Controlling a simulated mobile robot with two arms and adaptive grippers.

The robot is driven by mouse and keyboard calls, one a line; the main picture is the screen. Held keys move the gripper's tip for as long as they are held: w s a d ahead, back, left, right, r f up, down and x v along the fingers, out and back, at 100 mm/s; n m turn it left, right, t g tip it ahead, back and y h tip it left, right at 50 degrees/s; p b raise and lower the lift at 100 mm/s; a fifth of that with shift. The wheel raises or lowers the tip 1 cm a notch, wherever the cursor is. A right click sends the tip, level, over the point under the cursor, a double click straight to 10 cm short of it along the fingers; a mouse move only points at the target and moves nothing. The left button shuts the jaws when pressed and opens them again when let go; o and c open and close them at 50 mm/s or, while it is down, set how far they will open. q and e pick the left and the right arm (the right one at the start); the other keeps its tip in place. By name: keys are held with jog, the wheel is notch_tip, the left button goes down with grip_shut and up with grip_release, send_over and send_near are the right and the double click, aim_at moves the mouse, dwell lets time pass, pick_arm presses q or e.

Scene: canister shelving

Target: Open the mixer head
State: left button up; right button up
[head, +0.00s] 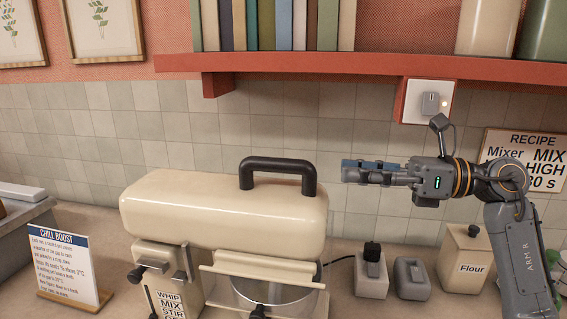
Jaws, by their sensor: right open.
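The cream mixer (168,262) stands on the counter left of centre. Its long rounded mixer head (200,213) lies level over a metal bowl (270,294). A black arched handle (280,163) rises from the top of the head. My right gripper (348,171) is open and empty, pointing left. In the picture it is just right of the handle, with a gap between them; how far it is in depth I cannot tell. A black-ended lever (150,268) shows on the mixer's side. My left gripper is not in view.
A red shelf (370,62) with books and canisters runs above. A flour canister (464,262), a small cream box with a black plug (371,272) and a grey block (411,279) stand right of the mixer. A "Chill Boost" sign (66,265) stands at left.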

aim_at(283, 165)
jog(key=a+p, duration=0.1)
jog(key=a, duration=0.2)
jog(key=w+a+p, duration=0.1)
jog(key=a+p, duration=0.1)
jog(key=a, duration=0.2)
jog(key=w+a+p, duration=0.1)
jog(key=a, duration=0.3)
jog(key=shift+a+r, duration=0.1)
jog(key=shift+r, duration=0.1)
jog(key=shift+w+a+f+p, duration=0.2)
jog(key=shift+a+p, duration=0.1)
jog(key=shift+a, duration=0.25)
grip_shut()
